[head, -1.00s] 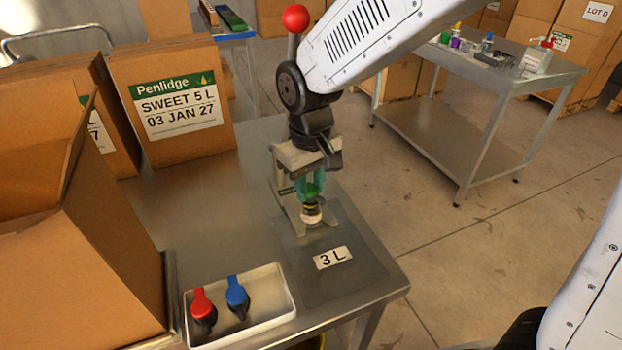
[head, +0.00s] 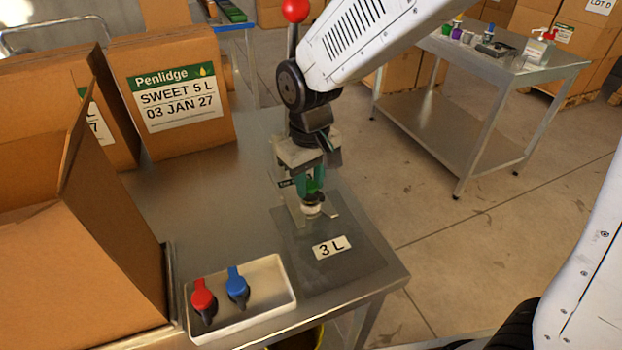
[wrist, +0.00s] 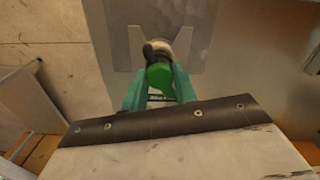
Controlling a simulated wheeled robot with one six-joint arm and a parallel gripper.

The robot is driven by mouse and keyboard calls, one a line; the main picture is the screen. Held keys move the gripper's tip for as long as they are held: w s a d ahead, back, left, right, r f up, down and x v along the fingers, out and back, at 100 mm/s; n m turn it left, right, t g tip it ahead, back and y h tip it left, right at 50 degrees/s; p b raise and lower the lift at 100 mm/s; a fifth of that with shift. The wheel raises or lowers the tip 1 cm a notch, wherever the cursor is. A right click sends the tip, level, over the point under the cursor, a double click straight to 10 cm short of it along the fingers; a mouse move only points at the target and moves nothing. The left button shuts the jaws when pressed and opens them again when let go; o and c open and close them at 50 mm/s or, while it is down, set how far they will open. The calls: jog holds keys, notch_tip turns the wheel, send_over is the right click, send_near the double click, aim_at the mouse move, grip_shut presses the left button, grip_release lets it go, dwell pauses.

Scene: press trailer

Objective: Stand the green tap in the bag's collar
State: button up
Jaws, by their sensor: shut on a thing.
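My gripper (head: 312,185) points down over the press stand on the steel table, its teal fingers shut on the green tap (head: 314,186). The tap also shows between the fingers in the wrist view (wrist: 159,75). Its dark lower end is right at the pale bag collar (head: 312,209), which sits in the forked plate of the stand. The collar is partly hidden behind the tap in the wrist view (wrist: 160,48). I cannot tell whether the tap is seated in the collar or just touching it.
A white tray (head: 282,291) with a red tap (head: 202,297) and a blue tap (head: 237,286) lies at the table's front. An open carton (head: 80,275) stands at left. A red-knobbed lever (head: 295,10) rises behind my wrist. A "3 L" label (head: 332,248) marks the mat.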

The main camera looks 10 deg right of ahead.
jog(key=shift+f, duration=0.15)
jog(key=o, duration=1)
jog(key=shift+r, duration=0.45)
notch_tip(320, 180, up, 3)
jog(key=shift+r, duration=0.1)
jog(key=s+d, duration=0.2)
jog(key=s, duration=0.5)
jog(key=s+d, duration=0.2)
jog(key=s, duration=0.6)
jog(key=shift+s+d+r, duration=0.2)
jog(key=shift+d+r, duration=0.05)
jog(key=shift+r, duration=0.2)
jog(key=shift+s+d, duration=0.1)
